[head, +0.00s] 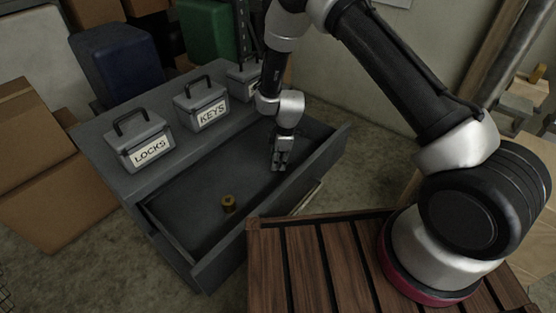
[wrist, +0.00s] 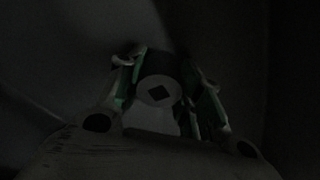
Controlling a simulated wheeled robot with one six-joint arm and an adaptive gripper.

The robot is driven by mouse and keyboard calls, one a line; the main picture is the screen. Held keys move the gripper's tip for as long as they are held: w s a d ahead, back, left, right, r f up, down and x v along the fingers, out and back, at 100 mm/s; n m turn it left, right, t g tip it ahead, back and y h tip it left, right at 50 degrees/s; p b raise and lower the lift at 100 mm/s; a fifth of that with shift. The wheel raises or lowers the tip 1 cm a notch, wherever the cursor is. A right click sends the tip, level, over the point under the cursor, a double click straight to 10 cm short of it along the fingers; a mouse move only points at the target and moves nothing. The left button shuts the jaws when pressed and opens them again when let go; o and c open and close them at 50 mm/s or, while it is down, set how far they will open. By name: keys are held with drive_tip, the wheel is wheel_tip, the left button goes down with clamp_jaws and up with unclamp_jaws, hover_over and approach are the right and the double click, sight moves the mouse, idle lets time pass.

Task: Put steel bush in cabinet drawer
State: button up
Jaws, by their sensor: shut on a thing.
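My gripper (head: 279,167) points down inside the open cabinet drawer (head: 185,203), towards its far right end. In the wrist view my gripper (wrist: 164,68) is shut on a round grey piece with a dark diamond-shaped hole, which looks like the steel bush (wrist: 146,92). The bush is barely visible in the head view, hidden by the fingers. The wrist view is very dark, so I cannot tell whether the bush touches the drawer floor. The cabinet (head: 105,170) is dark grey.
A small brass-coloured bush (head: 228,204) stands in the drawer's nearer half. Boxes labelled LOCKS (head: 139,140) and KEYS (head: 201,104) and a third box (head: 244,80) stand on the cabinet. A slatted wooden table (head: 318,262) is close to the drawer front. Cardboard boxes (head: 45,190) stand left.

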drive_tip(key=o, duration=1.2)
drive_tip(key=shift+f, duration=0.1)
drive_tip(key=shift+o, duration=0.2)
wheel_tip(320, 180, up, 12)
drive_tip(key=d, duration=0.1)
drive_tip(key=shift+d, duration=0.4)
drive_tip(key=s+d+r+m+t, duration=0.15)
drive_tip(key=d+r, duration=0.25)
drive_tip(key=r, duration=0.4)
drive_tip(key=s+d+r+m, duration=0.25)
drive_tip(key=d+r, duration=0.25)
drive_tip(key=r, duration=0.3)
drive_tip(key=s+d+r+m, duration=0.1)
drive_tip(key=d+r+m, duration=0.25)
drive_tip(key=r, duration=0.45)
drive_tip(key=s+d+r+m+t+h, duration=0.1)
drive_tip(key=s+d+r+m, duration=0.4)
drive_tip(key=s, duration=0.6)
drive_tip(key=s+d+r+m+t, duration=0.1)
drive_tip(key=s+d+r+m, duration=0.4)
drive_tip(key=s+d, duration=0.5)
drive_tip(key=shift+s+d+r+t+h, duration=0.3)
drive_tip(key=shift+s+r+t+h, duration=0.1)
drive_tip(key=shift+s+r, duration=0.4)
